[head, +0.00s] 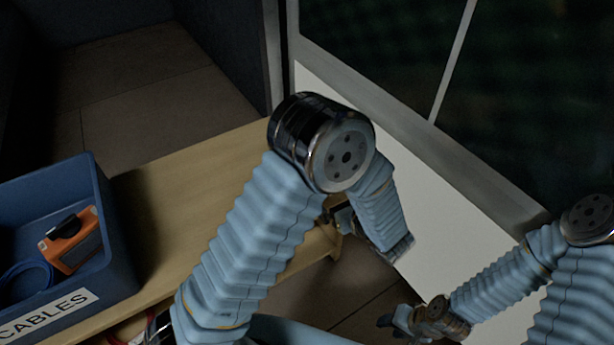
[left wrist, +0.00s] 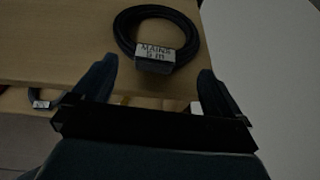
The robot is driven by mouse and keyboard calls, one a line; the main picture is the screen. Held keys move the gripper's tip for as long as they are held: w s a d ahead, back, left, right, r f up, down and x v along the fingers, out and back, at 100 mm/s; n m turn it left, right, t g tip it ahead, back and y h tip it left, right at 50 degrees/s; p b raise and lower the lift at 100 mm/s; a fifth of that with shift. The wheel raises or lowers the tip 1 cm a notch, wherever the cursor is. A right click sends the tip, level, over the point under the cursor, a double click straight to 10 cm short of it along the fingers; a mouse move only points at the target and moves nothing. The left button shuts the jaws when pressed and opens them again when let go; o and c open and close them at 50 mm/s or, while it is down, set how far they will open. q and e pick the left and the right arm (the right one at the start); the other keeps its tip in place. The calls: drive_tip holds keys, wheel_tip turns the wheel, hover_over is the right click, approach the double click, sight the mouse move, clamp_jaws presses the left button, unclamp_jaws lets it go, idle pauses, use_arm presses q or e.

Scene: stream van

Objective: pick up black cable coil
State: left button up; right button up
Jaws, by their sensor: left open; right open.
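The black cable coil (left wrist: 183,22) lies flat on a wooden surface in the left wrist view, with a white label reading roughly "MAINS 5 M" on its near side. My left gripper (left wrist: 155,80) is open and empty, with the coil ahead of its fingertips, apart from them. In the head view I cannot make out the coil; my left arm covers part of the bench. My right gripper (head: 392,321) is open and empty at the lower right of the head view, away from the bench.
A blue bin (head: 112,233) labelled CABLES stands at the left on the wooden bench (head: 160,208), holding an orange device (head: 72,240) and a blue coil (head: 24,281). Another dark labelled item (left wrist: 40,98) shows lower left in the wrist view. A white panel (head: 440,205) borders the bench's right.

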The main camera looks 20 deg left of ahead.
use_arm(q)
drive_tip(key=x, duration=0.5)
drive_tip(key=shift+s+f, duration=0.35)
drive_tip(key=c, duration=1.4)
drive_tip(key=shift+c, duration=0.8)
drive_tip(key=shift+r, duration=0.1)
